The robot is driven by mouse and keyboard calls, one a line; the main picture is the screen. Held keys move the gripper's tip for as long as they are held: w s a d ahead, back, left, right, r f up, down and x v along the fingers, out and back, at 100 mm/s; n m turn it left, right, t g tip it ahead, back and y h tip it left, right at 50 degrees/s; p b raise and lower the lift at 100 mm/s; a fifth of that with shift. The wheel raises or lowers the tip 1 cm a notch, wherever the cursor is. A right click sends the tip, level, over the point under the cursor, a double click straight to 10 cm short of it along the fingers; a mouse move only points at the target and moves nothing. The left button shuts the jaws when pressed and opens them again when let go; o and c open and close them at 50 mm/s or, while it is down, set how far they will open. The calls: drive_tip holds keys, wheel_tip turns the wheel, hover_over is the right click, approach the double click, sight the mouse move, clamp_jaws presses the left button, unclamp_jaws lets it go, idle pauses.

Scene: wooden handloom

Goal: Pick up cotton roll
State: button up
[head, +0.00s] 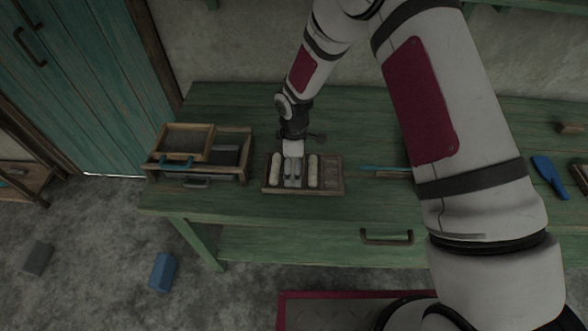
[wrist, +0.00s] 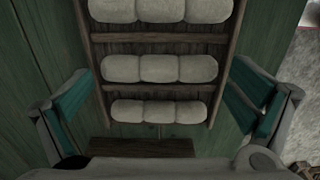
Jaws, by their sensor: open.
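The cotton rolls are pale, segmented bundles lying in a compartmented wooden tray (head: 304,192). In the head view, one cotton roll (head: 276,170) is left of my gripper (head: 292,177) and another roll (head: 313,171) is right of it. In the wrist view, three rows show: a top roll (wrist: 160,10), a middle roll (wrist: 160,69) and a bottom roll (wrist: 158,111). My gripper (wrist: 162,106) is open above the tray, with its teal-padded fingers wide apart on either side. Nothing is between the pads that I can see. My gripper hides part of the tray in the head view.
The tray stands on a green wooden table (head: 228,110). A wooden box with drawers (head: 200,152) is left of it. A teal tool (head: 383,168) lies to the right, and a blue tool (head: 549,177) farther right. The tabletop behind the tray is clear.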

drive_tip(key=shift+f, duration=0.15)
drive_tip(key=c, duration=0.5)
